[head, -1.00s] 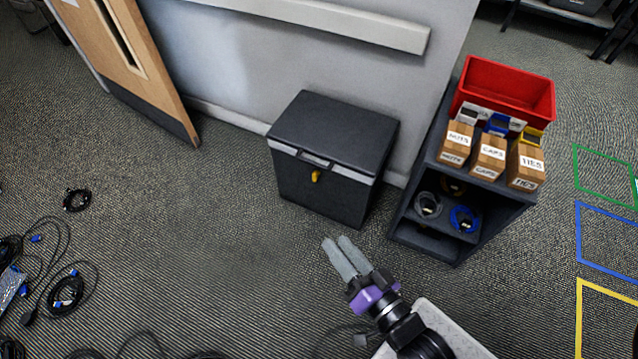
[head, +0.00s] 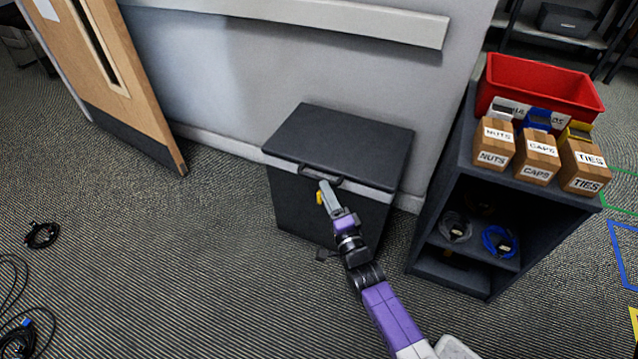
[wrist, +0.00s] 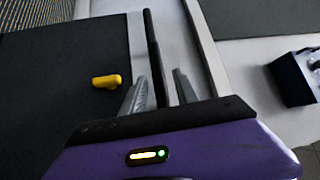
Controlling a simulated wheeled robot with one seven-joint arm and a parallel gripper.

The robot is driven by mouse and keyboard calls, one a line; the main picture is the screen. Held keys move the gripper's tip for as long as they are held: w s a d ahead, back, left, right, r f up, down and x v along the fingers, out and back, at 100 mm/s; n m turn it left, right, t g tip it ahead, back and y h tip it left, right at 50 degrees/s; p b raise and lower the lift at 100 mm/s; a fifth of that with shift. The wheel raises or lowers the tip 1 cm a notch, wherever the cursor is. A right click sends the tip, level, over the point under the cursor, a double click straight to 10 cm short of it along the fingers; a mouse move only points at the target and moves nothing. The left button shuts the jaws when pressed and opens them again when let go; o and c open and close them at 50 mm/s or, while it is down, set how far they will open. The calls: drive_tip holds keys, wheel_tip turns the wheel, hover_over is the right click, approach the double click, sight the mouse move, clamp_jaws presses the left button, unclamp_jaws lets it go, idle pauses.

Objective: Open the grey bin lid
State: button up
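The grey bin (head: 292,210) stands against the wall with its dark lid (head: 345,143) down. A black handle (head: 312,175) is at the lid's front edge, above a yellow latch (head: 319,198). My gripper (head: 326,188) is in front of the bin, at the handle. In the wrist view my gripper (wrist: 158,88) is open, with one finger on each side of the black handle bar (wrist: 152,45). A gap shows between the bar and the fingers. The yellow latch (wrist: 105,81) lies left of the fingers there.
A dark shelf unit (head: 455,275) stands right of the bin, with a red tray (head: 540,88) and small labelled boxes (head: 537,157) on top. A wooden door (head: 105,75) is at the left. Loose cables (head: 42,235) lie on the left floor. Carpet between is clear.

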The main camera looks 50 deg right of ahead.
sight(319, 177)
drive_tip(key=b+x, duration=0.2)
drive_tip(key=x, duration=0.3)
drive_tip(key=shift+w+d, duration=0.1)
drive_tip(key=shift+w, duration=0.25)
drive_tip(key=shift+c, duration=0.3)
clamp_jaws()
idle(0.9)
